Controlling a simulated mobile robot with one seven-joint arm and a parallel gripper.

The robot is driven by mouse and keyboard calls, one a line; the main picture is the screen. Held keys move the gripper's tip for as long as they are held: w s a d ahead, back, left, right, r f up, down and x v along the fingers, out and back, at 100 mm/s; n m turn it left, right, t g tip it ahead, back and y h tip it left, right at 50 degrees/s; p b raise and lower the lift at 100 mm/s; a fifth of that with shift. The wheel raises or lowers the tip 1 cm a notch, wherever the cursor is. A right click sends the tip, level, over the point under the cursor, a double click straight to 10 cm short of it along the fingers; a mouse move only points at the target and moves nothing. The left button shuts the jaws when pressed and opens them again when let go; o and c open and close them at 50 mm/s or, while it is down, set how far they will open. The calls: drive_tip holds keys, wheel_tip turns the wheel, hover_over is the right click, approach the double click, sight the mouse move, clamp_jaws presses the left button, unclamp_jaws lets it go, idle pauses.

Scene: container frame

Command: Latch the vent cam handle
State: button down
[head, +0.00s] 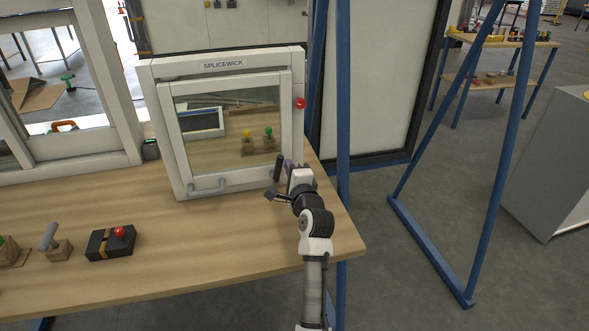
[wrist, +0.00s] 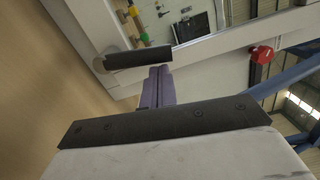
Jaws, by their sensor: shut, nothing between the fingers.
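The vent is a white framed window (head: 172,130) labelled SPLICEWICK, standing on the wooden table. Its sash sits in or close to the frame; I cannot tell if it is fully shut. A dark cam handle (head: 278,167) stands roughly upright at the sash's lower right. In the wrist view the handle (wrist: 140,57) is a dark bar on a grey mount. My gripper (head: 288,165) is just right of the handle, its purple fingers (wrist: 158,86) shut and empty. Their tips come close to the bar; I cannot tell if they touch. A red knob (head: 300,103) is on the right frame post, also in the wrist view (wrist: 262,54).
A black box with a red button (head: 111,242) and a block with a grey lever (head: 53,245) lie at the table's left. Blue metal posts (head: 344,110) stand to the right. The table's front middle is clear.

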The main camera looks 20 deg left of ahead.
drive_tip(key=shift+s+a+r+n, duration=0.2)
drive_tip(key=shift+a+n, duration=0.1)
drive_tip(key=shift+n, duration=0.2)
drive_tip(key=shift+s+a+r+n, duration=0.15)
drive_tip(key=shift+a+n, duration=0.1)
drive_tip(key=shift+n, duration=0.25)
drive_tip(key=shift+f, duration=0.1)
